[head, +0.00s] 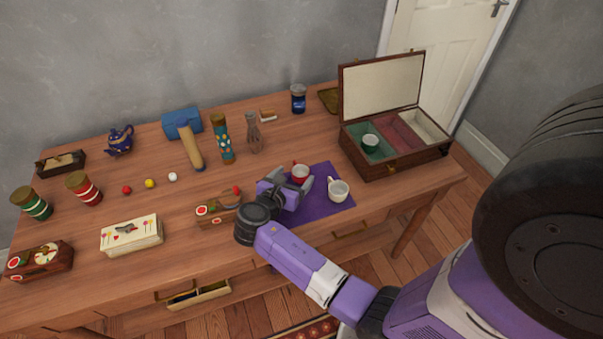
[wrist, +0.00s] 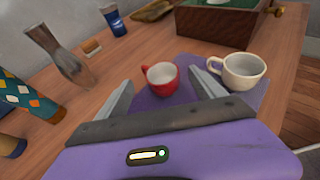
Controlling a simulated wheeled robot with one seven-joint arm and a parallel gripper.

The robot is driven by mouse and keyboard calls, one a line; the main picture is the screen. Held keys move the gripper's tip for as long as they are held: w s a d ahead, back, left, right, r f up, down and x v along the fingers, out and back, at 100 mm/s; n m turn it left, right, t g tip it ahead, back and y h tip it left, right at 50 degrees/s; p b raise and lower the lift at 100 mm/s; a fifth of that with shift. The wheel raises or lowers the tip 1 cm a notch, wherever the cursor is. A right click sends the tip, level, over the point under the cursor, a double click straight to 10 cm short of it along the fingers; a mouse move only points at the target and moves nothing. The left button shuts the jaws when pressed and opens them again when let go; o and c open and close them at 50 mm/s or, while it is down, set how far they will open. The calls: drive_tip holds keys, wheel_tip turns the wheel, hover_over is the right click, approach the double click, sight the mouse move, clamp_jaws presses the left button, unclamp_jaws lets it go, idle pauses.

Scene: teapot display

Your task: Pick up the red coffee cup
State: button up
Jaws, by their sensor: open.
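The red coffee cup (head: 300,174) stands upright on the purple mat (head: 325,208), white inside. In the wrist view the red cup (wrist: 162,79) sits between and just beyond the fingers, its handle toward the left. My gripper (head: 293,184) is open and low over the mat, with one finger on each side of the cup's near side. The same gripper shows in the wrist view (wrist: 158,98). I cannot tell whether either finger touches the cup.
A white cup (wrist: 243,71) stands close to the right finger. A glass vase-like item (head: 254,135) and a patterned cylinder (head: 224,140) stand to the left. Table right of the mat is clear.

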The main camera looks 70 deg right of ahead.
sight(303, 167)
drive_tip(key=x, duration=0.5)
drive_tip(key=shift+s+d+f, duration=0.1)
drive_tip(key=c, duration=1.5)
